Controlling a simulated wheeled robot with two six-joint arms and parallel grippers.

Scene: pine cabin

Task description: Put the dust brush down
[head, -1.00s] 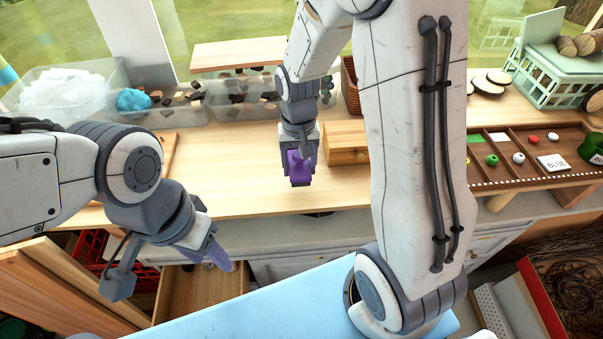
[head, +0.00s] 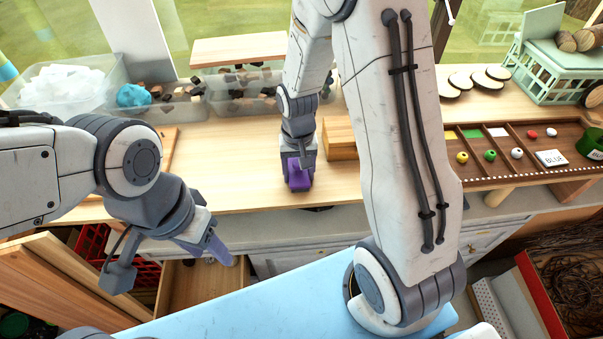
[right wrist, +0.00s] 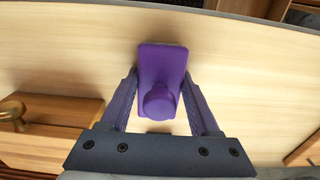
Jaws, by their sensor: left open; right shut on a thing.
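The purple dust brush (head: 298,179) is in my right gripper, over the front part of the wooden worktop (head: 245,195). My right gripper (head: 298,164) points down and is shut on it. In the right wrist view the brush (right wrist: 160,62) shows as a flat purple block with a round knob, between the two fingers (right wrist: 158,110). I cannot tell whether its underside touches the worktop. My left gripper (head: 214,246) is open and empty, low in front of the worktop edge, above an open drawer.
A small wooden box (head: 340,138) stands just right and behind the brush; its brass knob (right wrist: 14,112) shows in the wrist view. Clear bins (head: 165,110) line the back. A sorting tray (head: 478,172) with beads is at right. The worktop left of the brush is clear.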

